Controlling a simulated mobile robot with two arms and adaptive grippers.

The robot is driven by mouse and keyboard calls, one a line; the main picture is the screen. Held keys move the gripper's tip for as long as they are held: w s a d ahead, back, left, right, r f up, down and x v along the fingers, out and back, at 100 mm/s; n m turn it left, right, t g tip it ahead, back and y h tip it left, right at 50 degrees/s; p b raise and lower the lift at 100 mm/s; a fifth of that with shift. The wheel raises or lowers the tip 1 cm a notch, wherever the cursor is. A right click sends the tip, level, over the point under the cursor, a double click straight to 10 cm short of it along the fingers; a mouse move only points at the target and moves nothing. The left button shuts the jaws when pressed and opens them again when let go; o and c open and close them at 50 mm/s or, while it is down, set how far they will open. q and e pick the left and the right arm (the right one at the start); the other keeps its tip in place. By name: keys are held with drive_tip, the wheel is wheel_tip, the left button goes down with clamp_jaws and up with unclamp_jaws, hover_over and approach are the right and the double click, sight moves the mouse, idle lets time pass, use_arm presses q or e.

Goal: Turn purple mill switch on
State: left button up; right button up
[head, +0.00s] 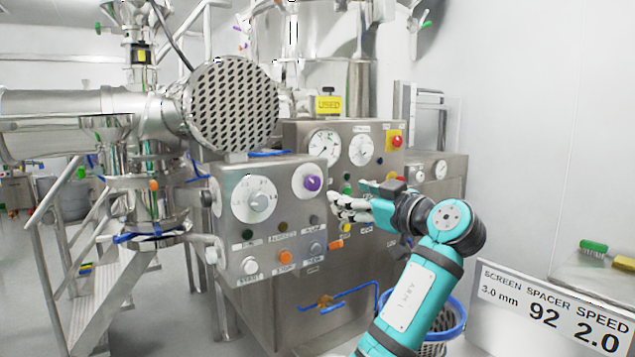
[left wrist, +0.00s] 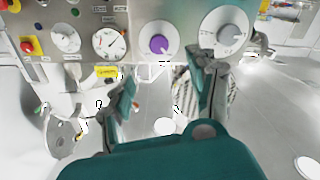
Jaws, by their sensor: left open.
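The purple switch (head: 313,183) is a round knob on a white disc, at the upper right of the front steel control panel (head: 262,235). My left gripper (head: 343,206) is just right of the panel and slightly below the switch in the head view. In the left wrist view, the purple switch (left wrist: 158,45) lies beyond and between the two spread fingers of the left gripper (left wrist: 166,85). The gripper is open and empty, apart from the knob. The switch's exact pointer position is too small to read. My right gripper is not in view.
A large grey dial (head: 258,199) sits left of the purple switch, with several small buttons below. Behind is another panel with gauges (head: 323,147) and a red button (head: 396,140). A perforated round screen (head: 233,105) overhangs the control panel. A sign (head: 552,308) stands at right.

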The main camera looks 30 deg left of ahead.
sight(315, 183)
use_arm(q)
drive_tip(key=p+x, duration=0.2)
drive_tip(key=x, duration=1)
drive_tip(key=shift+w+a+r+p, duration=0.1)
drive_tip(key=shift+p, duration=0.2)
drive_tip(key=shift+w+a, duration=0.3)
drive_tip(key=shift+a, duration=0.35)
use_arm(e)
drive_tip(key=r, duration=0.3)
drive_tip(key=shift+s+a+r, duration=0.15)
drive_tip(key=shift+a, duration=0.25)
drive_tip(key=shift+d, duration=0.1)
use_arm(q)
drive_tip(key=c, duration=1.2)
